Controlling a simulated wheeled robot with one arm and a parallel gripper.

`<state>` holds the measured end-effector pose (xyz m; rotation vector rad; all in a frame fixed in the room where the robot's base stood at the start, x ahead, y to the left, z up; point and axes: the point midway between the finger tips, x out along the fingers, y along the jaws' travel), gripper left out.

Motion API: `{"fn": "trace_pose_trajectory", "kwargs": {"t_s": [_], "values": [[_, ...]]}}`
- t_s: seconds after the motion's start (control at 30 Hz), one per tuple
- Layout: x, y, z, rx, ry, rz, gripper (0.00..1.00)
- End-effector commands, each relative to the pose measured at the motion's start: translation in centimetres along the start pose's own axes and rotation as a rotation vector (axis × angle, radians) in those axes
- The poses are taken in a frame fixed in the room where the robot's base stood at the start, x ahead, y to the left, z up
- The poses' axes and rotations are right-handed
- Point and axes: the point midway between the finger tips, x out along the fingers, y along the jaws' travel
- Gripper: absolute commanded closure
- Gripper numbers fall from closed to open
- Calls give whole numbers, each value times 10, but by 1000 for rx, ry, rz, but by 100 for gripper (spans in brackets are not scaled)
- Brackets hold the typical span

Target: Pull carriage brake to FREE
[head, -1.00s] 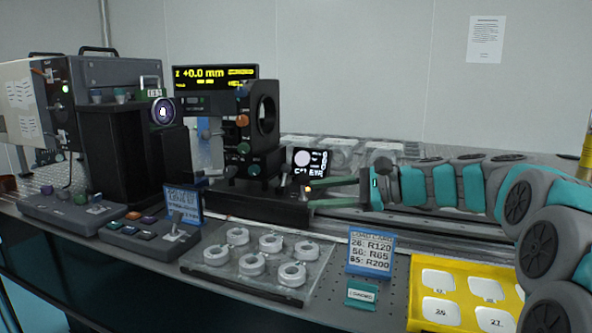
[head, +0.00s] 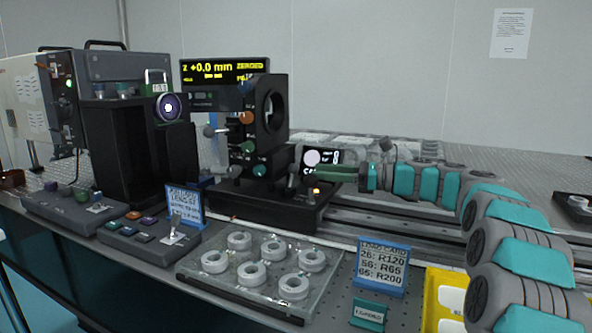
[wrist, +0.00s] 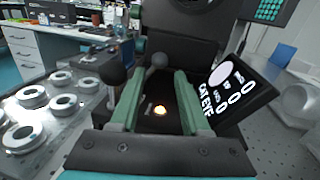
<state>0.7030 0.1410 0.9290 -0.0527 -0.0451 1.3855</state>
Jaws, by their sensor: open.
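The black carriage (head: 268,205) sits on the rail and carries an upright holder with a large round opening (head: 274,112). An amber lamp (head: 316,191) glows on its base, and it also shows in the wrist view (wrist: 160,111). In the wrist view, a grey ball-ended lever (wrist: 158,61) stands between my fingertips, with clear gaps. A darker ball knob (wrist: 113,71) is outside the left finger. No brake label is readable, so I cannot tell which is the brake. My gripper (head: 328,173) is open and empty over the carriage's right side; its two green fingers show in the wrist view (wrist: 158,76).
A tilted "CAT EYE" screen (wrist: 232,92) stands close by the right finger. A clear tray (head: 235,285) with several white rings lies in front of the carriage. A blue load card (head: 381,266) and yellow tray (head: 431,300) stand at the front right.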

Motion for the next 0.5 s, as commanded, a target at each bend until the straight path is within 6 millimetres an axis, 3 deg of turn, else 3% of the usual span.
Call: {"fn": "trace_pose_trajectory", "kwargs": {"t_s": [0.5], "values": [[67, 1, 0, -1, 2, 4, 54]]}}
